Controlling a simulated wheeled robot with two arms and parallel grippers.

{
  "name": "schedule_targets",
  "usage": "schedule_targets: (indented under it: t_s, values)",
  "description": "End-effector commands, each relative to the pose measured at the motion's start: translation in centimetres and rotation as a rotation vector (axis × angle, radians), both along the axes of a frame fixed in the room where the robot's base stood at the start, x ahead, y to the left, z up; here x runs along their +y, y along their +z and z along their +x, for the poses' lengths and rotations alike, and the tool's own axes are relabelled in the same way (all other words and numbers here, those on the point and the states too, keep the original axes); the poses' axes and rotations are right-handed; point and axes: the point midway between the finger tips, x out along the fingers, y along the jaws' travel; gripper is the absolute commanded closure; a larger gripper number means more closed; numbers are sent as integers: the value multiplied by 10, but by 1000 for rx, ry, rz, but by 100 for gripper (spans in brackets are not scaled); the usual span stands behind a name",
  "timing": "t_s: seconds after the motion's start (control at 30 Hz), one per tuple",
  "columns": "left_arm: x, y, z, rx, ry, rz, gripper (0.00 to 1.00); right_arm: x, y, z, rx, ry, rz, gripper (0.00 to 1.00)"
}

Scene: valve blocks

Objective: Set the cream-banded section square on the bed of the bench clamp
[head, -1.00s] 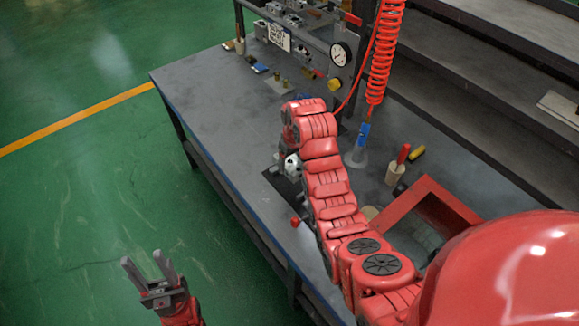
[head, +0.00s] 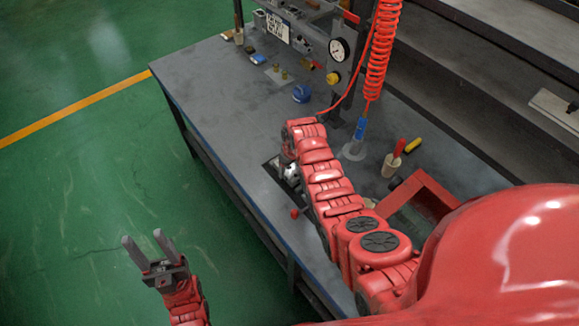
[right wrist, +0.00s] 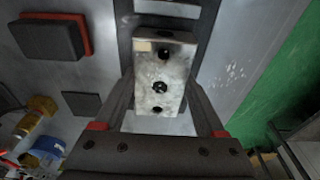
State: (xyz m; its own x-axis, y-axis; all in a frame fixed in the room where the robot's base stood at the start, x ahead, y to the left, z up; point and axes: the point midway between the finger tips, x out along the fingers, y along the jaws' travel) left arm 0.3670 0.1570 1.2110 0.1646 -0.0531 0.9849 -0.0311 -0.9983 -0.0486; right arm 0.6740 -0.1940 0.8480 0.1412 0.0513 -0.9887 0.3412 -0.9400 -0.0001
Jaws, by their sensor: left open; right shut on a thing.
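The cream-banded section (right wrist: 158,85) is a silvery block with dark round holes and a small cream patch near its far end in the right wrist view. My right gripper (right wrist: 160,105) is shut on it, a finger along each side. In the head view the section (head: 290,172) shows small and partly hidden under my right arm. It is over or at the dark bench clamp (head: 270,164) near the bench's front edge; I cannot tell whether it touches the bed. A red knob (head: 294,213) shows beside it. My left gripper (head: 145,250) is open and empty over the floor.
A blue tape roll (head: 301,93), a pressure gauge (head: 339,49) and a coiled red hose (head: 377,50) stand beyond my right arm. A red frame (head: 425,192) and a cup with a red-handled tool (head: 392,164) are to its right.

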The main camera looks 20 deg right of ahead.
Motion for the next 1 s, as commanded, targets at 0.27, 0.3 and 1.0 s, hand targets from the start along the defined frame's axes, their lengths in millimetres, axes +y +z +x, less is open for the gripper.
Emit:
schedule_targets:
  t_s: [0.27, 0.3, 1.0]
  values:
    - [0, 0, 0, 0, 0, 0, 50, 0, -2, 1, -2, 0, 0, 100]
    - [0, -1, 0, 0, 0, 0, 50, 0, -3, 1, -2, 0, 0, 100]
    - [0, -3, 0, 0, 0, 0, 50, -1, 4, 0, -4, 0, 0, 0]
